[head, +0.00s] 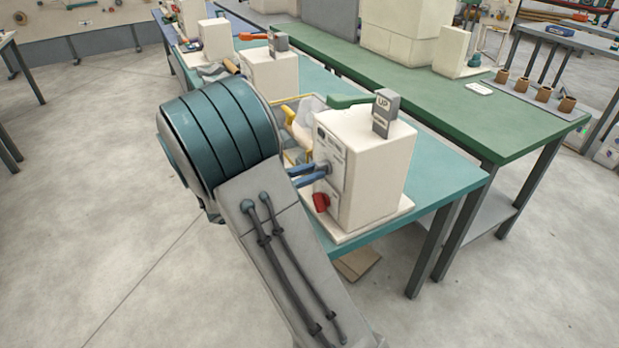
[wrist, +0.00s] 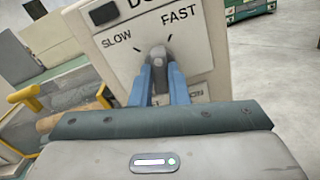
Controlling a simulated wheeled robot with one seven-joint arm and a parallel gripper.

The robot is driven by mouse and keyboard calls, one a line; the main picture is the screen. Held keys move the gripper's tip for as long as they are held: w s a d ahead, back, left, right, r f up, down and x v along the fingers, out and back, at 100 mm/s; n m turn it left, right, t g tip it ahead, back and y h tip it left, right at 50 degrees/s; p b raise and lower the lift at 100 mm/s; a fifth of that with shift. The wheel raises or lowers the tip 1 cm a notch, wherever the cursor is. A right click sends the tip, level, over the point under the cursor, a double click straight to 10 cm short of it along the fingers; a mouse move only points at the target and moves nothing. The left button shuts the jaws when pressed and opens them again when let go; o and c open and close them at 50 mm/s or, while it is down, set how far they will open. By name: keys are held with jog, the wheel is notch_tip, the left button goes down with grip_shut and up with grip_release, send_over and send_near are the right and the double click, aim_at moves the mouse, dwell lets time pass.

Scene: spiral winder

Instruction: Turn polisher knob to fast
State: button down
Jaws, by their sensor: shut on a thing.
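The polisher (head: 365,165) is a cream box on the teal table, with a dial plate on its left-facing side. In the wrist view the plate (wrist: 150,50) carries the words SLOW at left and FAST at right, each with a tick mark. In the head view my gripper (head: 322,172) reaches the polisher's face; the knob is mostly hidden there.
A red knob (head: 321,202) sits low on the same machine, close under my fingers. A grey block marked UP (head: 385,112) stands on top. A yellow-framed bin (head: 290,125) is behind my wrist.

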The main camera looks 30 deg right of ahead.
jog(key=m+b, duration=0.3)
jog(key=m, duration=0.1)
jog(key=shift+f+m, duration=0.1)
jog(key=shift+m, duration=0.3)
dwell(0.4)
jog(key=c, duration=1.4)
grip_release()
jog(key=shift+a, duration=0.15)
jog(key=a, duration=1.3)
jog(key=shift+s+a, duration=0.25)
jog(key=shift+a, duration=0.1)
jog(key=shift+d, duration=0.1)
